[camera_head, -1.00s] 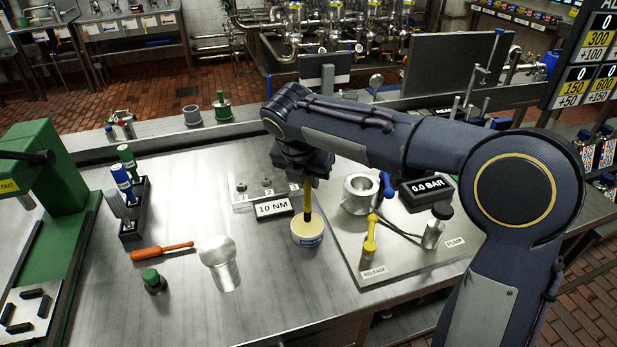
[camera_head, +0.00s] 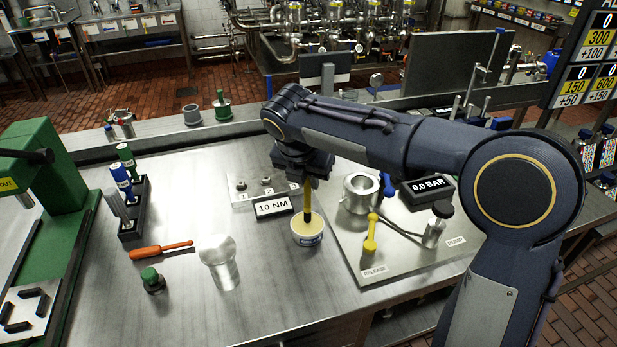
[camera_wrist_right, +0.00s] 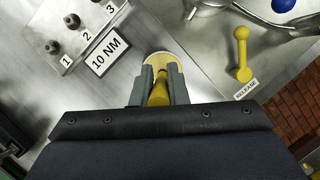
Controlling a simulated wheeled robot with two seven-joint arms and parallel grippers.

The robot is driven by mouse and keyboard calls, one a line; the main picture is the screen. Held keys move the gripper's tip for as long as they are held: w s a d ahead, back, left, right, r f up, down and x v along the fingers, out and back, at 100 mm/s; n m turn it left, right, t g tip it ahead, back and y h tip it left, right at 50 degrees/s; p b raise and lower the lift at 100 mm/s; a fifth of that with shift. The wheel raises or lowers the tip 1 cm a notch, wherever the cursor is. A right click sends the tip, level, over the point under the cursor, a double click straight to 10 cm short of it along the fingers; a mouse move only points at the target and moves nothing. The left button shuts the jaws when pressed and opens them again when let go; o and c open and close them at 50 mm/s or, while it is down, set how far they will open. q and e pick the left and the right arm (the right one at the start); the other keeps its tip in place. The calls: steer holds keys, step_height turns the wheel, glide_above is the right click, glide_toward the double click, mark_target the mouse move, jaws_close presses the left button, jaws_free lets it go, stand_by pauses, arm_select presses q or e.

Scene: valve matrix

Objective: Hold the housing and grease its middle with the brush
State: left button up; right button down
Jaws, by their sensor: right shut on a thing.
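My right gripper (camera_head: 310,178) is shut on the yellow handle of the brush (camera_head: 308,196). The brush points down into a white tub of pale yellow grease (camera_head: 307,239), its dark lower end at the grease. In the right wrist view the fingers (camera_wrist_right: 160,86) grip the yellow brush handle (camera_wrist_right: 159,96), with the tub partly hidden behind them. My left gripper is not in view.
A plate (camera_head: 395,262) to the right carries a metal cylinder, a yellow release lever (camera_head: 370,236) and a pump. A 10 NM sign (camera_head: 273,207) stands behind the tub. An orange-handled tool (camera_head: 161,250), a green-topped piece (camera_head: 152,280) and a tool rack (camera_head: 135,210) are at left.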

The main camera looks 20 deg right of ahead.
steer(key=shift+f, duration=0.45)
steer(key=shift+s+f, duration=0.1)
steer(key=shift+f, duration=0.05)
stand_by(1.9)
step_height(320, 180, up, 7)
steer(key=p, duration=0.8)
steer(key=shift+r, duration=0.2)
steer(key=shift+f, duration=0.1)
stand_by(0.5)
